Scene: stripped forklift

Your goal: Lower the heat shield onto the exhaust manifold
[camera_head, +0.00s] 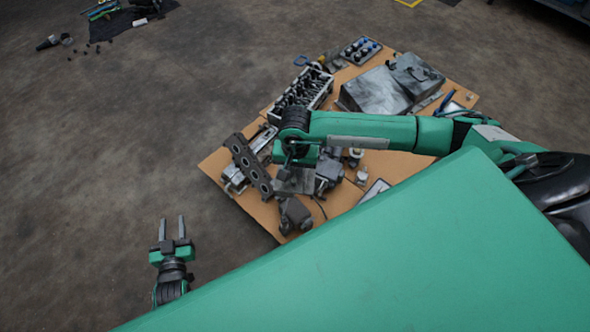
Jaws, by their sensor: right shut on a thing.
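My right gripper (294,161) reaches over the cardboard-coloured work surface from the right, pointing down. It is shut on a thin grey piece (292,184) that looks like the heat shield; my wrist hides part of the grip. A dark long part with several round openings (249,166) lies tilted just to its left. I cannot tell whether this is the exhaust manifold, or whether the grey piece touches anything below. My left gripper (173,228) is open and empty, left of the work surface and over the floor.
Grey metal covers (375,91) lie at the back right, near a tray of small parts (361,50). An engine block-like part (304,92) stands behind my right wrist. Dark lumpy parts (294,215) sit at the front edge.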

